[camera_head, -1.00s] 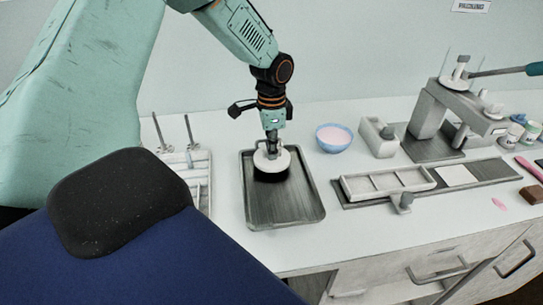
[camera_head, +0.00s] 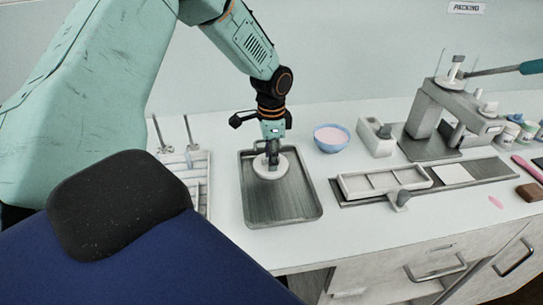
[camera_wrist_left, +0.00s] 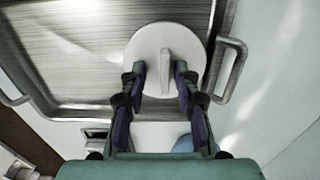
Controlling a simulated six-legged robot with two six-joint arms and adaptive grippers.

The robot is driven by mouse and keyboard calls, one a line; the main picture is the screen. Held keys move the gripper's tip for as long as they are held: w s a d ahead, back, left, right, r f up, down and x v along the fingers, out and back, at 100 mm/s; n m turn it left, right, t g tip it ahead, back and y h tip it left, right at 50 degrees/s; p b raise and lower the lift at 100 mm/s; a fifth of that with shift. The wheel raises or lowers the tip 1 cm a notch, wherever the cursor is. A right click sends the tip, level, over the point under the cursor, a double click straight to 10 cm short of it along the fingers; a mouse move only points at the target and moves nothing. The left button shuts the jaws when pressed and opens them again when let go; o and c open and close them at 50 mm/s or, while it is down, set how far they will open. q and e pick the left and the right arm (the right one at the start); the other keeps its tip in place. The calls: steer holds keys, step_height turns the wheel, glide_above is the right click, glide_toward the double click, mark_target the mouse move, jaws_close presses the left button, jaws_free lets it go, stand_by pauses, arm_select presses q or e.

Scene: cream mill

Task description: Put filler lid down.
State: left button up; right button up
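The filler lid (camera_head: 283,167) is a white round disc with a raised bar handle. It lies flat on the dark grey metal tray (camera_head: 262,211), near the tray's far end. My left gripper (camera_head: 272,158) points down over the lid's middle. In the left wrist view the lid (camera_wrist_left: 147,42) shows its handle between the two fingertips of the gripper (camera_wrist_left: 160,76), with a gap beside the handle, so the fingers stand open around it. My right gripper does not show.
A blue bowl of pink cream (camera_head: 331,139) stands right of the tray. Farther right are a grey filler machine (camera_head: 428,118), a sectioned mould (camera_head: 384,181) and small jars. A white rack (camera_head: 198,168) with upright rods stands left. The tray's near half is bare.

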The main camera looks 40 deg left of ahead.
arm_select(q)
steer(key=shift+a, duration=0.1)
steer(key=shift+w+a+r, duration=0.1)
steer(key=shift+r, duration=0.1)
step_height(320, 180, up, 12)
steer(key=shift+d+p, duration=0.2)
steer(key=shift+p, duration=0.25)
